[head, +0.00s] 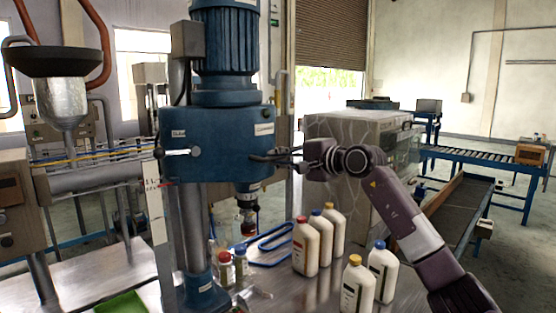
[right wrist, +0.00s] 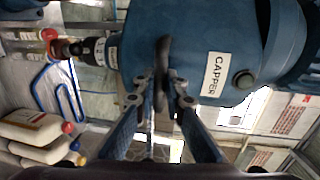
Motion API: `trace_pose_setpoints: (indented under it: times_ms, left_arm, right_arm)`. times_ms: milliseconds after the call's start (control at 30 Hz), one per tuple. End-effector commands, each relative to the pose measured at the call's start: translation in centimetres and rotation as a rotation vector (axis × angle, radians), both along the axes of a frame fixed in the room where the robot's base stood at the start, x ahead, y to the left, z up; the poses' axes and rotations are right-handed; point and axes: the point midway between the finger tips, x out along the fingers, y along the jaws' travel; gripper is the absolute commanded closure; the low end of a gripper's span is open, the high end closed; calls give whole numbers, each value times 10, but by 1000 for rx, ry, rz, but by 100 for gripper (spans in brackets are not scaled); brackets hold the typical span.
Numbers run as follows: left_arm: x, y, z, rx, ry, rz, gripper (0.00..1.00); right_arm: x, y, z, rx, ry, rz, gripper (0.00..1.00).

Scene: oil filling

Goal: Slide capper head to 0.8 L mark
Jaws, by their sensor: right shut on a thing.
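The blue capper head (head: 220,143) sits on a vertical column (head: 193,232) with a motor on top. It also shows in the right wrist view, with its CAPPER label (right wrist: 213,75). A white scale plate (head: 154,195) stands left of it, with a 1 L mark near its top and a small red pointer close below; finer marks are too small to read. My right gripper (head: 285,157) is shut on a dark handle on the head's right side. In the right wrist view the fingers (right wrist: 163,88) close around this handle (right wrist: 163,52). My left gripper is not in view.
White bottles with coloured caps (head: 305,245) stand on the metal table right of the column. Small jars (head: 225,268) and a blue looped frame (head: 268,243) are near its base. A green tray (head: 122,304) lies front left. A conveyor (head: 470,160) is behind right.

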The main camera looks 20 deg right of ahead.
Motion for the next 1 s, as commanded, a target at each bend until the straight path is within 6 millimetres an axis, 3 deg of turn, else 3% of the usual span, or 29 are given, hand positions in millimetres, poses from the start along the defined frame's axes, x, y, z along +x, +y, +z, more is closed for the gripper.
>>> trace_pose_setpoints:
  times_ms: [1000]
  left_arm:
    - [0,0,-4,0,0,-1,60]
  right_arm:
    - [0,0,-9,-2,7,0,100]
